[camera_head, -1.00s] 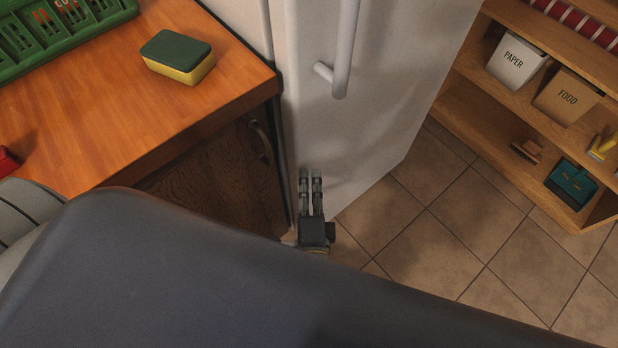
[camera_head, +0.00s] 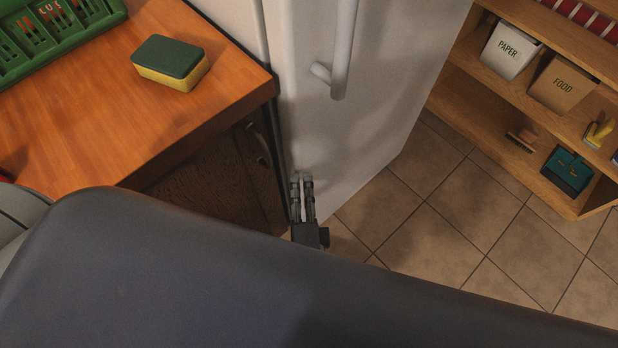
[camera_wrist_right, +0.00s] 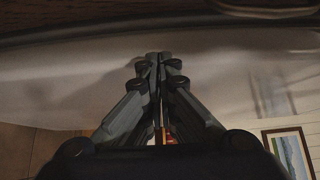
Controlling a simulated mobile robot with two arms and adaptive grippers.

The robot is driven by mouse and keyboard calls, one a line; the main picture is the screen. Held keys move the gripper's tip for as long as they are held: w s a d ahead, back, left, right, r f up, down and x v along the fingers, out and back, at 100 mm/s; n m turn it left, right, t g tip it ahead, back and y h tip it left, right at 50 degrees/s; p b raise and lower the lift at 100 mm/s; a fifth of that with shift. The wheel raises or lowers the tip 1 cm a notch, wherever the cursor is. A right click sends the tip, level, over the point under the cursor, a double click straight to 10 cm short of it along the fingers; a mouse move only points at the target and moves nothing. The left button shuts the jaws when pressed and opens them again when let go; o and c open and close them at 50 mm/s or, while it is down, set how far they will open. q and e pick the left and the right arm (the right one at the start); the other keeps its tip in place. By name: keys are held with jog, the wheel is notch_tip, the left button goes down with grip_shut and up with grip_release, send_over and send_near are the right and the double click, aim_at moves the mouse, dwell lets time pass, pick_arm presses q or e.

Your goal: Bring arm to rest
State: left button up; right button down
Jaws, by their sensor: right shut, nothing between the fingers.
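My right gripper (camera_head: 302,180) is low in front of the white fridge, near the lower right corner of the counter. Its two fingers are together, with nothing between them. In the right wrist view the fingertips (camera_wrist_right: 158,58) meet against a pale surface behind them. My right arm is mostly hidden behind my own dark body, which fills the lower part of the head view. My left gripper does not show in either view.
The wooden counter (camera_head: 90,130) at left holds a green and yellow sponge (camera_head: 170,63) and a green utensil tray (camera_head: 50,35). The fridge (camera_head: 370,110) with its handle (camera_head: 341,60) stands close by. A wooden shelf (camera_head: 480,75) is at right. Tiled floor (camera_head: 430,225) between is clear.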

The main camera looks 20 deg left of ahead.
jog(key=d+v, duration=0.1)
jog(key=v, duration=1)
jog(key=shift+w+f+h, duration=0.2)
jog(key=shift+f+h, duration=0.05)
jog(key=shift+h, duration=0.05)
jog(key=shift+s+d, duration=0.1)
jog(key=shift+d, duration=0.05)
